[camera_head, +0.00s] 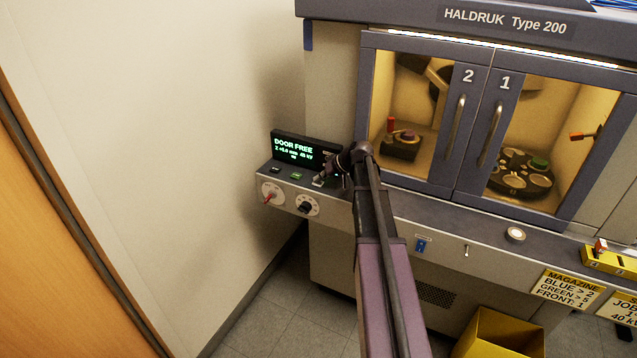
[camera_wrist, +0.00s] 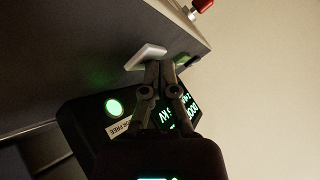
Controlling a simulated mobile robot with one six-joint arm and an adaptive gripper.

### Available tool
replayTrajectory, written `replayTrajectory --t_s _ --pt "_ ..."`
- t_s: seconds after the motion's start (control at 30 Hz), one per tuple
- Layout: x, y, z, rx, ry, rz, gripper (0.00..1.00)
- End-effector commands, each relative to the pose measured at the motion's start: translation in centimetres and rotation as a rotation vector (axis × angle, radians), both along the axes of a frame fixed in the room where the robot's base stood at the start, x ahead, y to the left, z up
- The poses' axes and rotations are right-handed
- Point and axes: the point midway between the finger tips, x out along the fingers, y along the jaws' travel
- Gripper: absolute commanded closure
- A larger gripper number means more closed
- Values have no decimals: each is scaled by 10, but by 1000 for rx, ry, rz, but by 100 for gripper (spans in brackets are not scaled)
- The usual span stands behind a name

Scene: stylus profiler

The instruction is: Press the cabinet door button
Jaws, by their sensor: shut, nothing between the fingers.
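The control console at the left end of the machine carries a row of small keys: a black key (camera_head: 275,170), a green key (camera_head: 297,176) and a pale key (camera_head: 318,182). I cannot read their labels. My gripper (camera_head: 323,174) is shut and empty, its tips at the pale key. In the wrist view the shut fingertips (camera_wrist: 161,64) lie right beside the pale key (camera_wrist: 147,56); I cannot tell whether they touch it. The green key (camera_wrist: 183,60) is to their right. The display (camera_head: 300,148) reads DOOR FREE. Both cabinet doors, 2 (camera_head: 460,115) and 1 (camera_head: 500,120), look shut.
A round green lamp (camera_wrist: 113,107) glows beside a white label on the display housing. A red-handled switch (camera_head: 269,197) and a black dial (camera_head: 307,207) are on the console front. The beige wall (camera_head: 200,130) is close on the left. A yellow bin (camera_head: 503,335) stands below.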

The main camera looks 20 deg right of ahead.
Motion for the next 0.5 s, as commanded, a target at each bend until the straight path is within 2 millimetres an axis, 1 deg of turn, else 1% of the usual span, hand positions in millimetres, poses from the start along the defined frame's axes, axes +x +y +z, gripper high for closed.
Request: replayTrajectory --t_s 0.5 --pt "0 0 15 0 0 0 100"
